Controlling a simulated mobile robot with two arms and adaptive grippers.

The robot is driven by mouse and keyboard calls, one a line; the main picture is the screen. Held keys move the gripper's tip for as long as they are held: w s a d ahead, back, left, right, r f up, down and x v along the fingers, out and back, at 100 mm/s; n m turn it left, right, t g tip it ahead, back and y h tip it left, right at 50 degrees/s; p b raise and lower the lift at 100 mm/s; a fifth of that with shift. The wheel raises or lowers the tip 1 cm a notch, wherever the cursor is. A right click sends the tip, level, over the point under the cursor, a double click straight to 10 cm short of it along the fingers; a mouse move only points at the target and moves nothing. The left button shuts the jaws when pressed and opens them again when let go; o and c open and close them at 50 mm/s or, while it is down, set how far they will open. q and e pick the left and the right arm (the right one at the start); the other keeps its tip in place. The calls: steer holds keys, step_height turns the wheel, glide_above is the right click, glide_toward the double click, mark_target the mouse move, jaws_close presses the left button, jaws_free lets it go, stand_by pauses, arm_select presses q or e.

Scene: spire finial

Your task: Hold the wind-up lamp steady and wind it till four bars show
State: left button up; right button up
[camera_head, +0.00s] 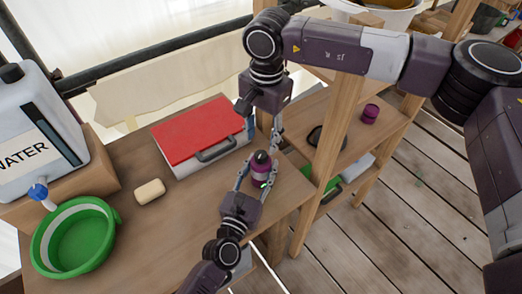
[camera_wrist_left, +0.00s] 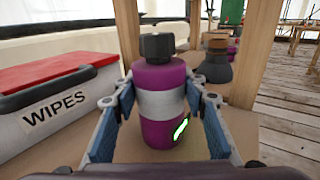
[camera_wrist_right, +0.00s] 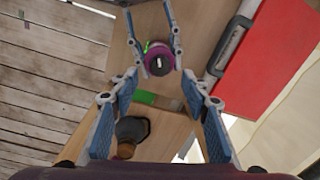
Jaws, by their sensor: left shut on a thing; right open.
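The wind-up lamp stands upright on the table, a purple cylinder (camera_wrist_left: 160,78) with a grey band and a black faceted knob (camera_wrist_left: 157,46) on top. A lit green mark shows low on its side; I cannot count separate bars. The lamp also shows in the head view (camera_head: 261,160). My left gripper (camera_head: 258,172) is shut on the lamp, with a finger on each side. My right gripper (camera_head: 262,138) is open and empty above the lamp, pointing down. In the right wrist view the lamp's top (camera_wrist_right: 159,62) lies just beyond and between my right fingertips.
A red-lidded wipes case (camera_head: 198,132) lies behind the lamp. A soap-like bar (camera_head: 150,191), a green basin (camera_head: 75,240) and a water container (camera_head: 38,130) stand to the left. A wooden post (camera_head: 335,130) and a shelf with a purple jar (camera_head: 370,113) are at right.

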mark_target(261, 154)
step_height(261, 154, down, 6)
steer(key=shift+w+a+f, duration=0.1)
steer(key=shift+c, duration=0.3)
jaws_close()
stand_by(0.3)
